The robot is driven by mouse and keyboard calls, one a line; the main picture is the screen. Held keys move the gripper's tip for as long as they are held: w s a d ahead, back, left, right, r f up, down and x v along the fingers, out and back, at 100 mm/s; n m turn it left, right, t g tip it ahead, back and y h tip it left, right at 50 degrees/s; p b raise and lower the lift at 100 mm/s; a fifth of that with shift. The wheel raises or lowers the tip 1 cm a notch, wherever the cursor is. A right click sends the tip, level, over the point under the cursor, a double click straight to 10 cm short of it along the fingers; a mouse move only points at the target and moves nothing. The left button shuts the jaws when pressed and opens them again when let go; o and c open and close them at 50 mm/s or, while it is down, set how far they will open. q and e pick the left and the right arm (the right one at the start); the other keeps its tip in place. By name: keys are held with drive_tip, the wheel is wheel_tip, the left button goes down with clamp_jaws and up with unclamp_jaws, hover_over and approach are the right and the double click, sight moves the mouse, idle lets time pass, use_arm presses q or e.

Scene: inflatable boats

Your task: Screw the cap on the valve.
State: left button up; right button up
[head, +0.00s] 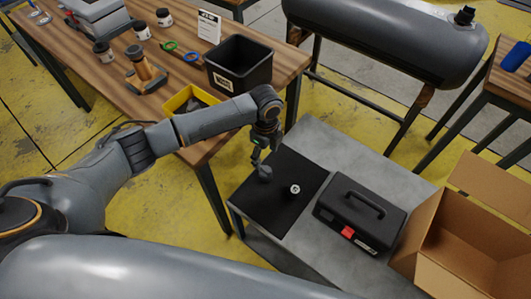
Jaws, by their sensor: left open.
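A dark valve (464,16) stands up on the right end of the grey inflatable tube (385,40) at the top right. A small round black-and-white piece (295,189), which looks like the cap, lies on the black mat (280,168) on the grey table. My left gripper (262,170) is over the mat, to the left of and apart from this piece. It is open, with nothing seen between its fingers. My right gripper is out of view.
A black toolbox (360,212) stands right of the mat, and an open cardboard box (470,240) is at the lower right. The wooden bench (105,75) holds a black bin (239,65), a yellow tray (190,98), jars and tools. A gap separates the grey table from the tube's stand.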

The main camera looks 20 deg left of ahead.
sight(265, 169)
use_arm(q)
wheel_tip(265, 169, down, 6)
drive_tip(key=b, duration=0.5)
drive_tip(key=shift+r, duration=0.2)
drive_tip(key=shift+f, duration=1.45)
drive_tip(key=c, duration=1.2)
